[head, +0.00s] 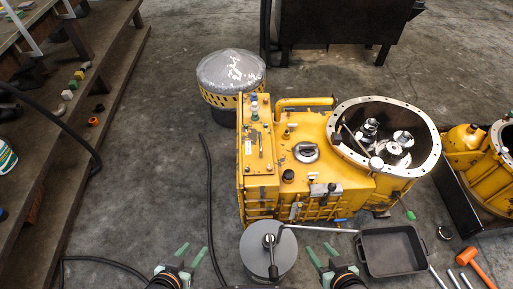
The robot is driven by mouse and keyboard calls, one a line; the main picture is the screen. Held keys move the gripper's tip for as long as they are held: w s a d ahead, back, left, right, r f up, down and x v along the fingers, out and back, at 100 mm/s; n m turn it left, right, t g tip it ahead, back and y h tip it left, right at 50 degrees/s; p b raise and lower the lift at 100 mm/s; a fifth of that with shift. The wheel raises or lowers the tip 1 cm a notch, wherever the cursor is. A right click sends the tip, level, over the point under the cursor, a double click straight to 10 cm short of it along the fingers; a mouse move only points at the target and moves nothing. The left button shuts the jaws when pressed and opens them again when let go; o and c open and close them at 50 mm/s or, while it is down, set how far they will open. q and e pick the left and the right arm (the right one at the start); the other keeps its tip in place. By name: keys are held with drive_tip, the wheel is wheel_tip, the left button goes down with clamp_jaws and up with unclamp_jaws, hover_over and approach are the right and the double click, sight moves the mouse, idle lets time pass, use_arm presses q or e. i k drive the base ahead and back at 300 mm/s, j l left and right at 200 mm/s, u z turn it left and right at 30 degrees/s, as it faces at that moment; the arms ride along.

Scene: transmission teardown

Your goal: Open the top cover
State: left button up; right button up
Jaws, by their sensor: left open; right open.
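The yellow transmission housing (310,190) stands on the floor right of centre. Its large round opening (390,140) at the right shows metal gears inside. A narrow yellow plate (258,150) with small fittings lies along its left top, and a round grey cap (306,152) sits on the top in the middle. I cannot tell which part is the top cover. My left gripper (191,253) is open and empty at the bottom edge, in front and left of the housing. My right gripper (322,254) is open and empty at the bottom, in front of the housing.
A grey drum (268,260) with a long-handled tool (310,228) on top stands between my grippers. A black tray (393,252) and an orange mallet (475,265) lie at the right. A grey-topped yellow drum (230,72) stands behind. Black hoses cross the floor at left, beside wooden steps (85,110).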

sight(258, 150)
drive_tip(key=j+u, duration=0.2)
drive_tip(key=j, duration=0.3)
drive_tip(key=i+j+u, duration=0.5)
